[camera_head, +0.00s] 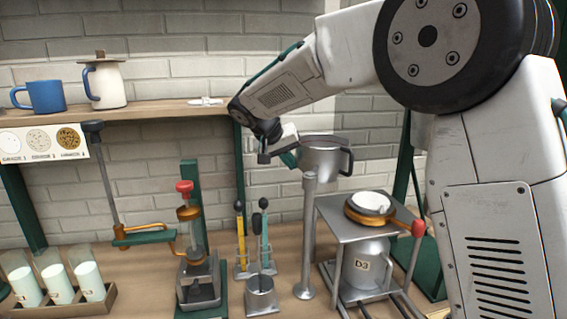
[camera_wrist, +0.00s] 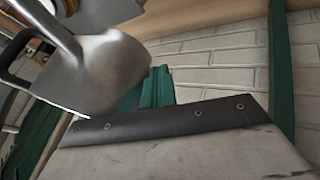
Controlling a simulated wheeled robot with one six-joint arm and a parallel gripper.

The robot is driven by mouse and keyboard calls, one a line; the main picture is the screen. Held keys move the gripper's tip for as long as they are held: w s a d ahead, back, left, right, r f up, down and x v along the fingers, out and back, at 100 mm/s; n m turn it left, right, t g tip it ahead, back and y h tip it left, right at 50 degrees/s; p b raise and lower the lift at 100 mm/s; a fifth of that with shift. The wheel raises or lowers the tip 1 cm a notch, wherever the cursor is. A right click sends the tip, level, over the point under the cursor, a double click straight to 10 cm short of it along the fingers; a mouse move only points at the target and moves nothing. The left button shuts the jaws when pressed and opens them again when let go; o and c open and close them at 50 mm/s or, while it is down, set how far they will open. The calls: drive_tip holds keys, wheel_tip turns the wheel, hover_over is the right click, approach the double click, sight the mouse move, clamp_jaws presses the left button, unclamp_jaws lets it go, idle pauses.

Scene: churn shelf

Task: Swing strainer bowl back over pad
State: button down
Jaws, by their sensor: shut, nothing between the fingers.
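The metal strainer bowl (camera_head: 325,160) has a dark handle on its right side and sits at the top of an upright metal post (camera_head: 308,240). The round pad (camera_head: 371,203), pale inside an orange ring, lies on a metal stand (camera_head: 345,218) to the right of the post. The bowl is up and left of the pad in the head view. My gripper (camera_head: 287,157) is shut and empty at the bowl's left side; I cannot tell whether it touches. In the wrist view the bowl (camera_wrist: 118,72) is close beside my green fingertips (camera_wrist: 157,88).
A jug marked D3 (camera_head: 365,265) stands under the pad's stand, and a red knob (camera_head: 418,228) sticks out right. A tool holder (camera_head: 262,295), a press (camera_head: 198,275) and a tray of glasses (camera_head: 95,305) stand left. A shelf (camera_head: 160,108) with mugs runs behind.

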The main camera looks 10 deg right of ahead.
sight(341, 160)
drive_tip(key=d, duration=0.2)
drive_tip(key=shift+d, duration=0.35)
drive_tip(key=shift+s+d+m+g, duration=0.1)
drive_tip(key=shift+d+m+g, duration=0.3)
drive_tip(key=shift+d+m, duration=0.25)
drive_tip(key=d+m+g, duration=0.1)
drive_tip(key=d+m+g+h, duration=0.1)
drive_tip(key=m, duration=0.1)
drive_tip(key=shift+s+d+m, duration=0.1)
drive_tip(key=shift+s+m, duration=0.15)
drive_tip(key=shift+s, duration=0.05)
drive_tip(key=shift+s+d+m+g, duration=0.4)
drive_tip(key=shift+d+m+g, duration=0.1)
drive_tip(key=shift+d+m, duration=0.25)
drive_tip(key=shift+s+d+m+g, duration=0.3)
drive_tip(key=shift+s+d+m, duration=0.05)
drive_tip(key=shift+d+m, duration=0.2)
drive_tip(key=shift+s+d+m+g, duration=0.3)
drive_tip(key=shift+d+m, duration=0.1)
drive_tip(key=shift+d, duration=0.15)
drive_tip(key=shift+s+d+m+g+y, duration=0.3)
drive_tip(key=shift+s+d+m+g, duration=0.5)
drive_tip(key=shift+s+d+m, duration=0.45)
drive_tip(key=shift+s+d, duration=0.4)
drive_tip(key=shift+s, duration=0.25)
